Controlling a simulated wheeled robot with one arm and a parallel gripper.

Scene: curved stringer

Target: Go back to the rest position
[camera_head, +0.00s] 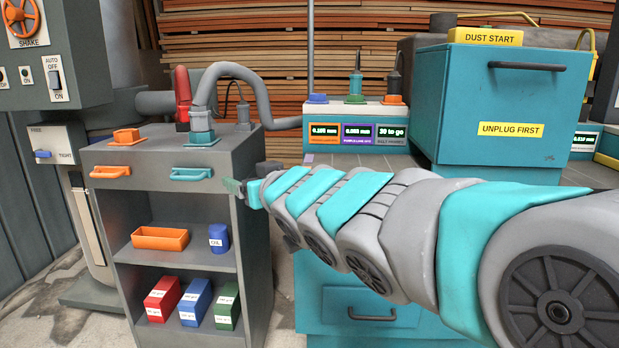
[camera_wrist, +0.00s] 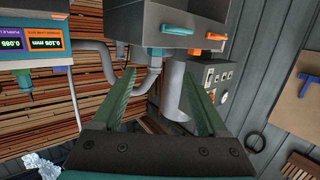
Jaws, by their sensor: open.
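My gripper (camera_head: 236,187) is at the end of my arm, which reaches across the head view from the lower right toward the grey cabinet (camera_head: 262,250). In the head view the gripper tip is small and sits beside the cabinet's upper right edge. In the wrist view my gripper (camera_wrist: 160,88) shows two green fingers spread wide apart with nothing between them. The background behind the fingers is the grey cabinet (camera_wrist: 180,12) and pipes, seen at a turned angle.
The cabinet has an orange handle (camera_head: 109,172), a teal handle (camera_head: 191,174), and shelves with an orange bin (camera_head: 160,238) and several boxes. A teal cabinet (camera_head: 490,105) labelled "UNPLUG FIRST" stands behind my arm. Bare floor (camera_head: 40,305) shows at left.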

